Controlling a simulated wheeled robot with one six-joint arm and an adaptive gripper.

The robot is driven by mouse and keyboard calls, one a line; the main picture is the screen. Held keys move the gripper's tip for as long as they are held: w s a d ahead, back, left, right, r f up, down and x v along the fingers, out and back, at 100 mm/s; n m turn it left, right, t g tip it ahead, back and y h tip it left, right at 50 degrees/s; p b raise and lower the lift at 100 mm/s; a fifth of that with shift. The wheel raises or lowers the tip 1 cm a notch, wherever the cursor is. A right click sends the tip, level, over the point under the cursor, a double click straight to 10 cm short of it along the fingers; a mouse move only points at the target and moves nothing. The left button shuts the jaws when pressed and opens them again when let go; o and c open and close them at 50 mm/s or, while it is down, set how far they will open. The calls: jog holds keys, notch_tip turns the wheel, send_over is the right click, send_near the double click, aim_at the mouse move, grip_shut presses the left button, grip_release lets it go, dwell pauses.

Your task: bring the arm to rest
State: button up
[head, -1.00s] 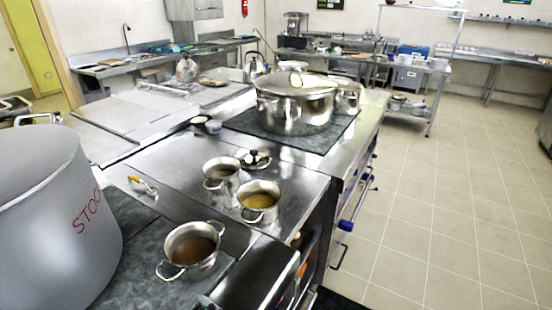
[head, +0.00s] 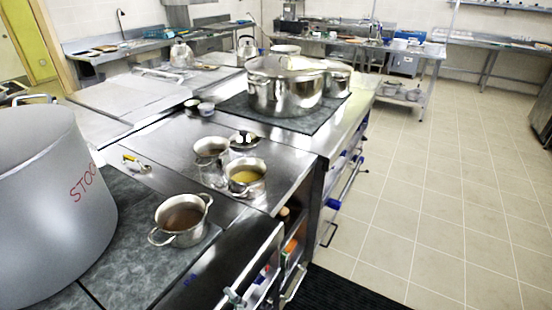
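My gripper and arm are not in view. A large grey stockpot (head: 45,215) with red lettering stands on the dark counter section at the left edge, partly cut off. A small two-handled pot with brown contents (head: 181,220) stands to its right. Farther back, a pot with yellowish contents (head: 245,178) and another small pot (head: 210,152) stand on the steel top. A big lidded steel pot (head: 284,90) stands on the dark hob at the back.
A small dark-and-steel item (head: 243,140) lies behind the small pots. A yellow-handled item (head: 134,162) lies near the stockpot. Open shelves and handles line the counter front. A black mat (head: 345,290) lies on the floor; the tiled floor (head: 440,200) at right is clear.

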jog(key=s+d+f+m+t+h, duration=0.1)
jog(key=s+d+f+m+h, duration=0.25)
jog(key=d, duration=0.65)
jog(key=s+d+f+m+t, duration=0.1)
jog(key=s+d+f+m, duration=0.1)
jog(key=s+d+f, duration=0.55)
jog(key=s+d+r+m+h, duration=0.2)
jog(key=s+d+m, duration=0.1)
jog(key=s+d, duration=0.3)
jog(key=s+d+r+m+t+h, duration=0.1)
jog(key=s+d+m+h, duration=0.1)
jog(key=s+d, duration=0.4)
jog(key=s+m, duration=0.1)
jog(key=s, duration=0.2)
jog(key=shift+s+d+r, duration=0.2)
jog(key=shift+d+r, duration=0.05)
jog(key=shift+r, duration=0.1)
